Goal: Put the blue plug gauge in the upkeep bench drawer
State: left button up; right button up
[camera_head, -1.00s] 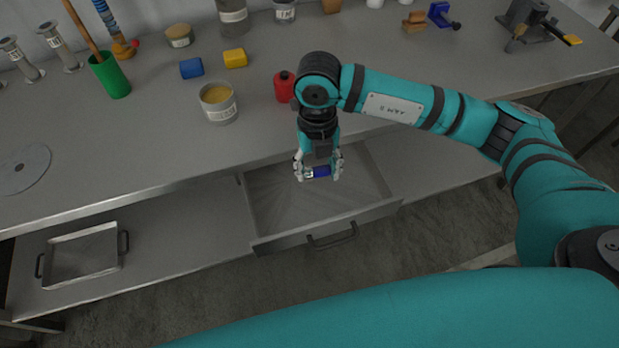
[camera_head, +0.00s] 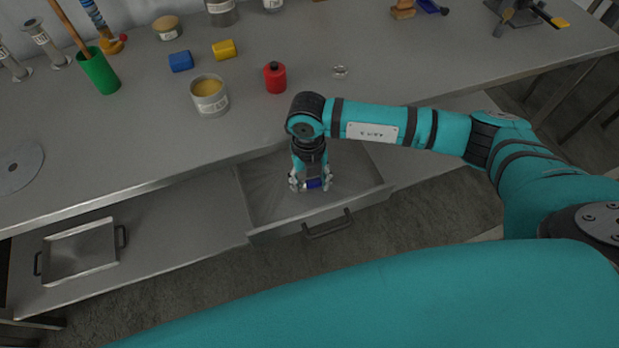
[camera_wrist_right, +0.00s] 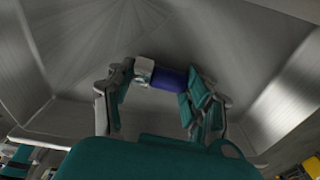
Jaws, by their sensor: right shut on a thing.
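The blue plug gauge (camera_head: 314,184) has a blue body and a pale metal end. My right gripper (camera_head: 311,184) is shut on it, with one finger at each end; the gauge also shows between the fingers in the right wrist view (camera_wrist_right: 168,77). The upkeep bench drawer (camera_head: 275,231) is pulled open under the bench top and looks empty. The gripper and gauge are down within the drawer's outline, and in the wrist view the drawer walls rise on both sides. I cannot tell whether the gauge touches the drawer floor. My left gripper is not in view.
The bench top (camera_head: 140,150) overhangs the drawer's back. On it stand a red bottle (camera_head: 275,78), an open tin (camera_head: 209,96), blue (camera_head: 181,61) and yellow (camera_head: 224,49) blocks and a green cup (camera_head: 99,72). A metal tray (camera_head: 80,250) lies on the lower shelf.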

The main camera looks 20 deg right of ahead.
jog(key=shift+f, duration=0.2)
jog(key=o, duration=1.3)
jog(key=shift+r, duration=0.1)
jog(key=shift+c, duration=0.2)
jog(key=shift+r, duration=0.45)
notch_tip(320, 180, up, 11)
jog(key=b, duration=0.1)
jog(key=shift+w+r+b, duration=0.2)
jog(key=shift+w+b, duration=0.15)
jog(key=shift+b, duration=0.05)
